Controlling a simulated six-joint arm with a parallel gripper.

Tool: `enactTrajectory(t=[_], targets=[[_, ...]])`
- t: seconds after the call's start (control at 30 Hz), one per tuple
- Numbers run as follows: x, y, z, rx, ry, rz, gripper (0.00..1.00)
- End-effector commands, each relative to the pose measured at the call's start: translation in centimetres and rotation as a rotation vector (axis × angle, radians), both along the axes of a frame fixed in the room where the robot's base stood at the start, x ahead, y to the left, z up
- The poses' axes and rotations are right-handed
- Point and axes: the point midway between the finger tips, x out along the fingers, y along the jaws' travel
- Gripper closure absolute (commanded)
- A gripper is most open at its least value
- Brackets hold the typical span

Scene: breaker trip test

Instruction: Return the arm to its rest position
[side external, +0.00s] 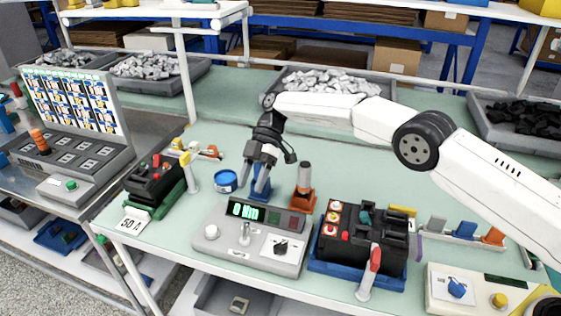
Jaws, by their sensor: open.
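My gripper (257,177) points down from my white arm, near the middle of the picture. Its fingers are apart and I see nothing between them. It hangs above or just behind a grey test unit (243,240) with a green lit display (246,210), a lever and a dark knob. A blue object stands behind the fingers and is partly hidden by them. My arm reaches in from the right edge over the green table. I cannot tell the exact height of the fingertips above the unit.
A blue round tin (226,181) and an orange-based post (303,190) stand on either side of my gripper. A black breaker block (362,238) in a blue tray is to the right. Grey bins (335,76) line the back.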

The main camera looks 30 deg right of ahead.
Motion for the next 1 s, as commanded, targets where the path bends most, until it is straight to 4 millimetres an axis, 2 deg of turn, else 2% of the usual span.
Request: enactTrajectory(t=[0.63,0.83,1.0], targets=[[0.1,-0.5,0.1,-0.034,0.009,-0.041,0.43],[0.3,-2.0,0.4,-0.132,0.039,-0.163,0.43],[0.1,-4.2,0.6,-0.254,0.073,-0.324,0.43]])
